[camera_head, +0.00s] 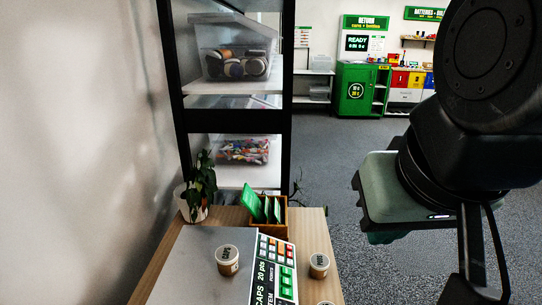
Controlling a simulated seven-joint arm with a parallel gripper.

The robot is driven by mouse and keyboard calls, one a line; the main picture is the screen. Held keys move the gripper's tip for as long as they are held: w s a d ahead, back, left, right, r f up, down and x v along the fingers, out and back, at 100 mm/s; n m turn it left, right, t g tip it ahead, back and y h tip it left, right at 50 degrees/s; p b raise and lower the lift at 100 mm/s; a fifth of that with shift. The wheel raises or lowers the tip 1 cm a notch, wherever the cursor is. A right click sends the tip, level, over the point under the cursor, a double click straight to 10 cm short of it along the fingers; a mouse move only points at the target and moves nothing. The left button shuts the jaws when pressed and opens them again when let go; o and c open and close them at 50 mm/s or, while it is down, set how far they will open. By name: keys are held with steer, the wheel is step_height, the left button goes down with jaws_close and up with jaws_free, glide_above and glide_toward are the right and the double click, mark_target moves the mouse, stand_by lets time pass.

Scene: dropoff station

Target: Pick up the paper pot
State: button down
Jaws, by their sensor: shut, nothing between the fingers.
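Several small tan pots with pale lids and dark lettering stand on the table. One pot (228,260) stands upright on the grey plate. A second pot (319,266) stands on bare wood to the right of the sign board. A third pot (326,303) is cut off by the bottom edge. The lettering is too small to read surely, so I cannot tell which one is the paper pot. My arm fills the right side, apart from the pots. I cannot make out any gripper fingers in this view.
A potted plant (195,207) and a wooden box with green cards (263,214) stand at the table's back. A sign board (262,283) with coloured squares lies between two pots. A black-framed shelf (235,121) with clear bins rises behind. Open floor lies right of the table.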

steer(key=shift+c, duration=0.9)
jaws_free()
